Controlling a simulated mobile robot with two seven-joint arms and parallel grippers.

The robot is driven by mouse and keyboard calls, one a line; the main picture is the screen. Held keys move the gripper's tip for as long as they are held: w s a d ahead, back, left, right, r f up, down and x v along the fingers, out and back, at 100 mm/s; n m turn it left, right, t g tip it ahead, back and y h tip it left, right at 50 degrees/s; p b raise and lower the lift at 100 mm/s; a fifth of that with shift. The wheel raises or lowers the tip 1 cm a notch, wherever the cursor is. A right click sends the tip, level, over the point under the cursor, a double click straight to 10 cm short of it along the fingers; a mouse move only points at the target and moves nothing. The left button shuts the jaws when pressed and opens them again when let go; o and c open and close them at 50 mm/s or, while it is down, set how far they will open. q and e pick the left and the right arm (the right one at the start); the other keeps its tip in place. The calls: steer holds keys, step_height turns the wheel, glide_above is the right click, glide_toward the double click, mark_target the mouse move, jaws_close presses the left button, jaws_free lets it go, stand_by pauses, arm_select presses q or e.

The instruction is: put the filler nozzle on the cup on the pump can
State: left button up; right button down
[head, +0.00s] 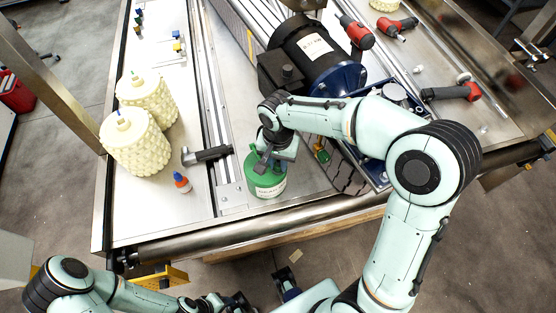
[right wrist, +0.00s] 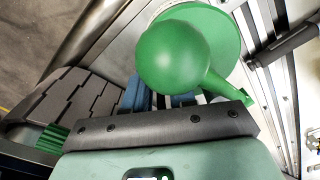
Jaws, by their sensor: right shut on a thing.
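The green pump can (head: 266,184) with a white label stands upright near the front edge of the conveyor table. My right gripper (head: 261,163) is directly above its top and partly hides it. In the right wrist view, a rounded green cup-like part (right wrist: 180,52) lies over the can's wide green top (right wrist: 222,20). A tapered green nozzle (right wrist: 228,90) slants down to the right from it. My right gripper's fingers (right wrist: 165,101) are shut at the nozzle; the grasp itself is hidden. Whether nozzle and cup touch, I cannot tell. My left gripper (head: 232,303) is low at the bottom edge.
A black-handled hammer (head: 208,155) and a small orange-capped bottle (head: 182,183) lie left of the can. Two cream knobbly containers (head: 135,145) stand farther left. A black motor (head: 305,50) stands behind. A blue-edged tray (head: 372,170) is right, under my arm.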

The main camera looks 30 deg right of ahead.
mark_target(278, 165)
steer(key=shift+f, duration=0.2)
steer(key=c, duration=0.9)
jaws_free()
steer(key=shift+r, duration=0.2)
steer(key=shift+r, duration=0.3)
step_height(278, 165, up, 12)
steer(key=shift+f+p, duration=0.25)
steer(key=shift+p, duration=0.6)
